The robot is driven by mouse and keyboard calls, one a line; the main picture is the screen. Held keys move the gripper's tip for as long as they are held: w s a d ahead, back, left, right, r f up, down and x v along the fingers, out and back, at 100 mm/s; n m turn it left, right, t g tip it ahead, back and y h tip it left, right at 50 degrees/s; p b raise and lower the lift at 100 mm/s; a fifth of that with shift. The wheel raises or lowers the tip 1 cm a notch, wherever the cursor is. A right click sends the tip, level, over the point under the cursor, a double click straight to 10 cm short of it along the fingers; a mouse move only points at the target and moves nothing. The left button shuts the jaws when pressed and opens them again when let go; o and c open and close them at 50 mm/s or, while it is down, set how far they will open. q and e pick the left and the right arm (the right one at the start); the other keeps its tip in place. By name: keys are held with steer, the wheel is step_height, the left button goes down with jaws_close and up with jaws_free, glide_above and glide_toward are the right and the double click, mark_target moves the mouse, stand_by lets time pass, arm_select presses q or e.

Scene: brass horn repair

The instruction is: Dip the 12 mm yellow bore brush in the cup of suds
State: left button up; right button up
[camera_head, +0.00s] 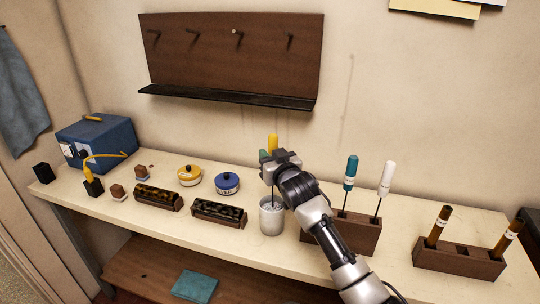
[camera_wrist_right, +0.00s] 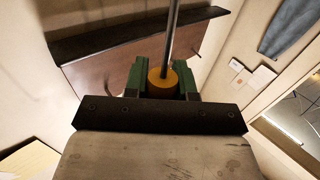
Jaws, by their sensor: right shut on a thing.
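The yellow bore brush (camera_head: 272,142) is held upright in my right gripper (camera_head: 267,158), its handle top showing above the fingers. In the right wrist view its yellow handle (camera_wrist_right: 163,83) sits between the green fingers, with the steel rod running out past them. The metal cup of suds (camera_head: 271,218) stands on the bench directly below the gripper. The thin rod reaches down to the cup's mouth and appears to enter it. The brush's tip is hidden, so I cannot tell how deep it is. My left gripper is out of view.
A wooden block (camera_head: 360,236) with a teal-handled and a white-handled brush stands right of the cup, partly behind my arm. Another block (camera_head: 458,262) holds brown-handled tools. Yellow (camera_head: 189,175) and blue (camera_head: 228,184) tins and dark trays (camera_head: 219,213) lie left. A wall shelf (camera_head: 228,97) hangs behind.

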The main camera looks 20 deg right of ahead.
mark_target(273, 138)
stand_by(0.5)
step_height(273, 138, up, 11)
steer(key=p, duration=0.9)
steer(key=shift+p, duration=0.4)
